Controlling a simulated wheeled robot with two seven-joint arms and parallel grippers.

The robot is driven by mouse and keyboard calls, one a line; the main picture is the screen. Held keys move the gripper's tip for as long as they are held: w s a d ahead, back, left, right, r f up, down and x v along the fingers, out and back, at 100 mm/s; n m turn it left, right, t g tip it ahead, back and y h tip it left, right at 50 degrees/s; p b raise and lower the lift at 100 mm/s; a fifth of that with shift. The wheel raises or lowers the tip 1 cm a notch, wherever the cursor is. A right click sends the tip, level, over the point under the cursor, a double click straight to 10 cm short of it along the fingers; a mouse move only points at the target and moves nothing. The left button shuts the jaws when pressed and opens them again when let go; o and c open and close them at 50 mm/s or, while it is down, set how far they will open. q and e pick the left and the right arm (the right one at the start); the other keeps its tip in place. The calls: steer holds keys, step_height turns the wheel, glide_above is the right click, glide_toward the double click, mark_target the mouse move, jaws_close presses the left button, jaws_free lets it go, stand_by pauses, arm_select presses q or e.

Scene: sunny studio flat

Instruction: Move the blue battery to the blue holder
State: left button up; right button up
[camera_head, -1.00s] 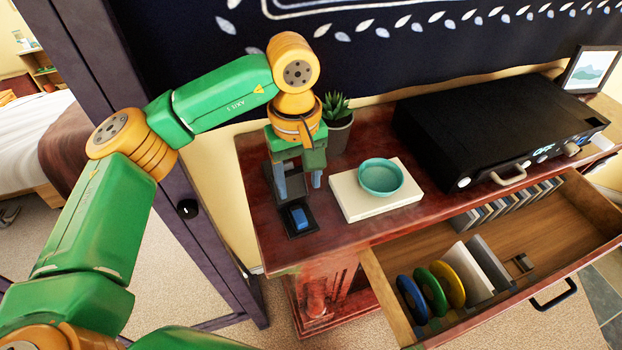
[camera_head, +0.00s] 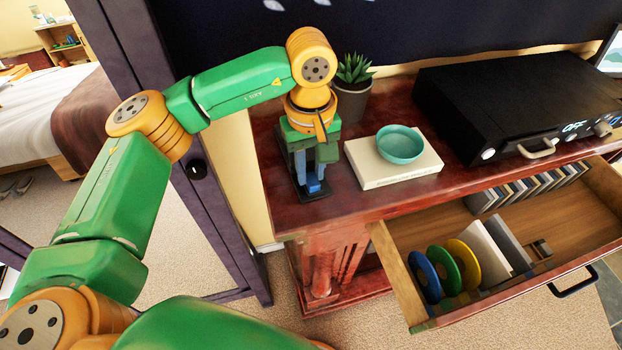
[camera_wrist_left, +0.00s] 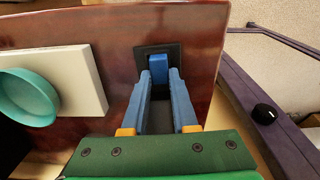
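A small blue block (camera_head: 313,186), which looks like the blue battery, sits on a black base (camera_head: 302,196) at the left end of the red-brown cabinet. In the left wrist view the blue block (camera_wrist_left: 158,64) lies at the fingertips, over the black plate (camera_wrist_left: 142,60). My left gripper (camera_head: 311,176) points down over the block. Its blue fingers are apart, and the block shows between or just beyond the tips; contact cannot be told. A separate blue holder cannot be made out. My right gripper is not in view.
A white box (camera_head: 395,172) with a teal bowl (camera_head: 400,146) stands right of the gripper. A potted plant (camera_head: 352,82) is behind. A black player (camera_head: 510,105) stands further right. The open drawer (camera_head: 540,240) holds blue, green and yellow discs and several cases.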

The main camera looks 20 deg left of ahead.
mark_target(311, 175)
arm_select(q)
jaws_close()
steer(key=shift+w+r+p, duration=0.15)
steer(key=shift+r+p, duration=0.5)
steer(key=shift+r, duration=0.2)
steer(key=shift+r+p, duration=0.75)
steer(key=shift+r, duration=0.45)
steer(key=shift+f, duration=0.1)
